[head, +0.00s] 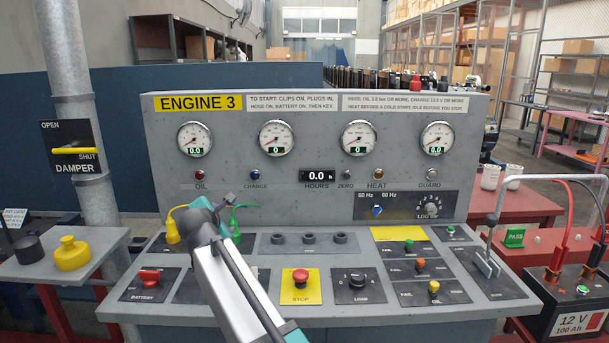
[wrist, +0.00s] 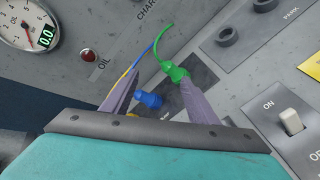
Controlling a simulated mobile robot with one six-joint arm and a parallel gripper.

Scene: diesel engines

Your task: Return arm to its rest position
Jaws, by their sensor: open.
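My gripper (wrist: 156,80) is open over the left part of the Engine 3 console (head: 317,147). Its two fingers stand apart in the wrist view. A blue plug (wrist: 150,99) shows in the gap between them, and a green plug (wrist: 176,72) shows by the tip of the right finger. I cannot tell whether a finger touches either plug. In the head view my arm reaches up from the bottom edge and hides part of the plug area. The green plug (head: 236,233) and a yellow plug (head: 172,230) show on either side of the arm.
A red battery switch (head: 149,277) is left of my arm; a red stop button (head: 300,278) is to its right. A tall lever (head: 492,235) and a 12 V battery (head: 574,303) stand at right. A damper pipe (head: 84,100) rises at left.

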